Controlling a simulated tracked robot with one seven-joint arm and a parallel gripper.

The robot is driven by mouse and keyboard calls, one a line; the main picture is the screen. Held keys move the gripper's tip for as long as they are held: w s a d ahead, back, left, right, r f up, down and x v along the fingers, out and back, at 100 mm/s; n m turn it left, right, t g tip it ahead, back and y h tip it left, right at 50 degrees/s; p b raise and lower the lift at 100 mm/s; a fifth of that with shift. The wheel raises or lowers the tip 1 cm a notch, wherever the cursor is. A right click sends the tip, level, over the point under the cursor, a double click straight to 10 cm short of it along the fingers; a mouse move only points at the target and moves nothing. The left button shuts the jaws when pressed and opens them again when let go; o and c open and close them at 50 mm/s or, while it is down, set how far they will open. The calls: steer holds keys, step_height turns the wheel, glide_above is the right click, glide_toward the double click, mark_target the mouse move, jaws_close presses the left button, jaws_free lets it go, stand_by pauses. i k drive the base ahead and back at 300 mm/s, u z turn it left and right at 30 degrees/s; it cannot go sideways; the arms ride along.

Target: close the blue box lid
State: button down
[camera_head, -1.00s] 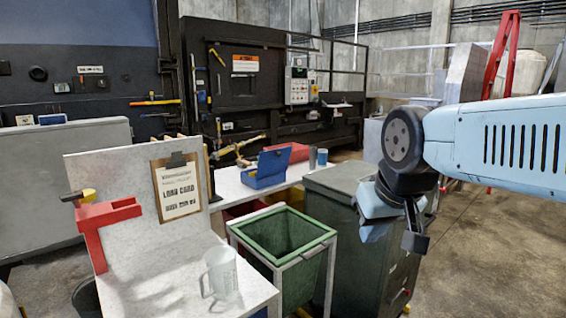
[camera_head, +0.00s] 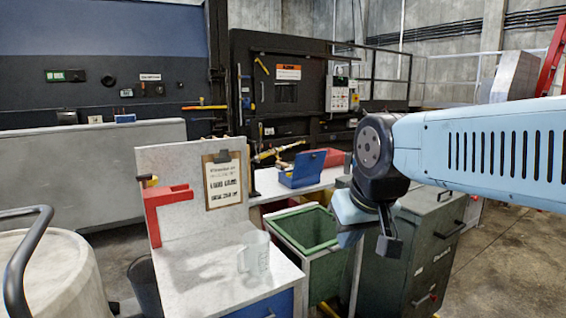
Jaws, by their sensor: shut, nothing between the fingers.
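The blue box (camera_head: 299,170) stands on the white table behind the green bin, near the middle of the head view. Its blue lid looks raised and tilted open. My gripper (camera_head: 391,246) hangs at the end of my light blue arm, to the right of the box and nearer to me, in front of the dark green cabinet. Its dark fingers look closed together with nothing held. It is well apart from the box.
A red box (camera_head: 334,158) sits behind the blue one. A green bin (camera_head: 309,229) and a grey-green cabinet (camera_head: 432,243) stand before the table. A clear mug (camera_head: 254,252) is on the near worktop. A white drum (camera_head: 45,275) is at left.

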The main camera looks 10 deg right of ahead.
mark_target(308, 164)
steer(key=z, duration=0.7)
steer(key=i, duration=0.1)
steer(key=u, duration=2.75)
steer(key=k, duration=1.1)
steer(key=z, duration=2.05)
steer(key=i, duration=1)
steer(key=z, duration=0.1)
